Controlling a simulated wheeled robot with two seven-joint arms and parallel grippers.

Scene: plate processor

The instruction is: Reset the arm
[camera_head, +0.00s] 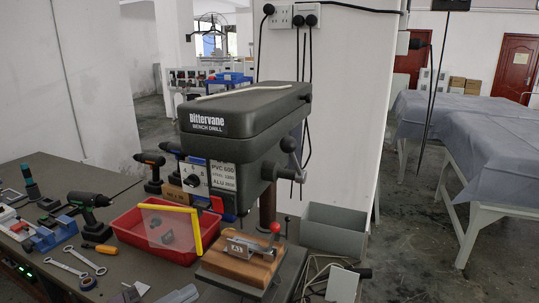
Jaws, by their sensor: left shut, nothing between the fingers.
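Most of my left arm is outside the picture. My right gripper is not in view.
A red tray (128,238) with a yellow-edged clear panel (168,222) stands left of a wooden block with a clamp (236,265). Wrenches (72,262), a cordless drill (90,208) and a blue vise (52,234) lie left. A grey bin (333,230) stands right.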

